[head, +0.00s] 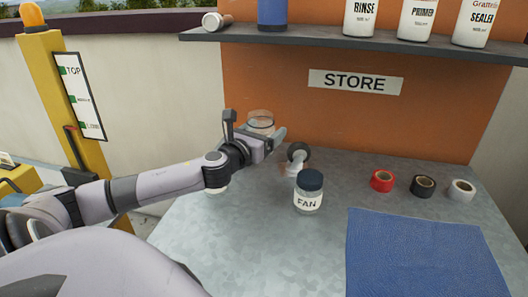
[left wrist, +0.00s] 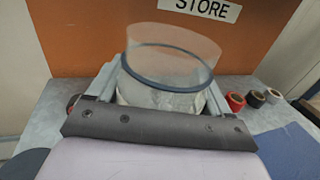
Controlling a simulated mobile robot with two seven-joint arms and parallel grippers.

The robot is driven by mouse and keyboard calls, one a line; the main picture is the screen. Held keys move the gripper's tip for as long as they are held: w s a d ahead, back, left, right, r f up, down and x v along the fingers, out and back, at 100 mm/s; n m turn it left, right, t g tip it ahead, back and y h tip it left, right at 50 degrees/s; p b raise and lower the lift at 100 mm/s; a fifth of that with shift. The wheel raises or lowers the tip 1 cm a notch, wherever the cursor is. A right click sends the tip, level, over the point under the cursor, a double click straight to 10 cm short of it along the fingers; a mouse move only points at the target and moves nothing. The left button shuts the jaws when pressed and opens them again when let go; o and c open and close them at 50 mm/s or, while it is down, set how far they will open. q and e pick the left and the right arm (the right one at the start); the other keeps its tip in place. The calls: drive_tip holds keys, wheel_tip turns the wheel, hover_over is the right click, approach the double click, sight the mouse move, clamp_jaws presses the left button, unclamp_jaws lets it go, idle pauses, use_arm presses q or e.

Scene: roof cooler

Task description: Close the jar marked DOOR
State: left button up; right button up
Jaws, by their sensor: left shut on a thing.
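My left gripper (head: 268,140) is shut on a clear, round, open-topped vessel (head: 261,121) at the back of the bench. In the left wrist view the vessel (left wrist: 168,62) shows a dark ring around it and a whitish lower part between the fingers. I see no marking on it. A jar marked FAN (head: 308,198) stands upright with a dark blue lid (head: 309,180) on it, right of the gripper. A small whitish thing (head: 216,190) shows under my left arm, mostly hidden. The word DOOR is not readable anywhere. My right gripper is out of view.
A dark round piece with a pale part (head: 298,153) lies behind the FAN jar. Red (head: 382,181), black (head: 423,186) and white (head: 462,190) tape rolls stand at the right, behind a blue mat (head: 420,255). A shelf (head: 350,43) with bottles overhangs the back; the front middle is clear.

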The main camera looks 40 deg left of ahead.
sight(267, 113)
use_arm(q)
wheel_tip(267, 113, up, 5)
drive_tip(key=shift+f, duration=0.1)
idle(0.4)
drive_tip(key=shift+o, duration=0.9)
drive_tip(key=c, duration=0.6)
